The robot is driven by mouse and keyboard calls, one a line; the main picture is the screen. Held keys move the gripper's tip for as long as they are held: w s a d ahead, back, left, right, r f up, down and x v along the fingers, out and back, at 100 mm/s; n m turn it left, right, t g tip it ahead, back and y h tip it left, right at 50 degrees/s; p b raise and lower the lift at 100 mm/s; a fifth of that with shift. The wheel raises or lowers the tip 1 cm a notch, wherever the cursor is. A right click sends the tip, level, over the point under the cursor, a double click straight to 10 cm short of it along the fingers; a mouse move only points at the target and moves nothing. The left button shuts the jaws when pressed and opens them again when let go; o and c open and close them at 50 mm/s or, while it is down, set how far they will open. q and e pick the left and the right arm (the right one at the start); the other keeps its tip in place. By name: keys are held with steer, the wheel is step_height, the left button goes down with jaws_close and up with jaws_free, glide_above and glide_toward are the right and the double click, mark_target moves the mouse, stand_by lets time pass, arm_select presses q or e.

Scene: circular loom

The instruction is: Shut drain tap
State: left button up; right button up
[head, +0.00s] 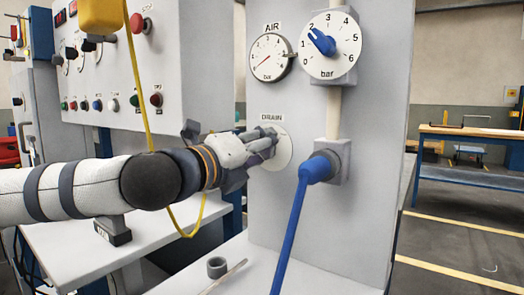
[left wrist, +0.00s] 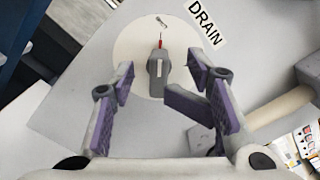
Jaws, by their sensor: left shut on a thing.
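The drain tap has a grey handle with a red pointer line (left wrist: 158,66) on a round cream plate (left wrist: 128,42), beside the DRAIN label (left wrist: 208,22). In the head view the plate (head: 283,153) shows on the grey panel under the DRAIN label, and the handle is mostly hidden by my gripper. My left gripper (head: 272,142) reaches in from the left against the tap. My right gripper is not in view.
Above are the AIR gauge (head: 269,58) and a regulator dial with a blue knob (head: 321,41). A yellow cable (head: 138,85) hangs beside my left arm.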

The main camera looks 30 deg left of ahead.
arm_select(q)
steer(key=shift+a, duration=0.25)
steer(key=s+p, duration=0.1)
steer(key=s, duration=0.5)
steer(key=shift+s+a, duration=0.35)
steer(key=shift+s, duration=0.05)
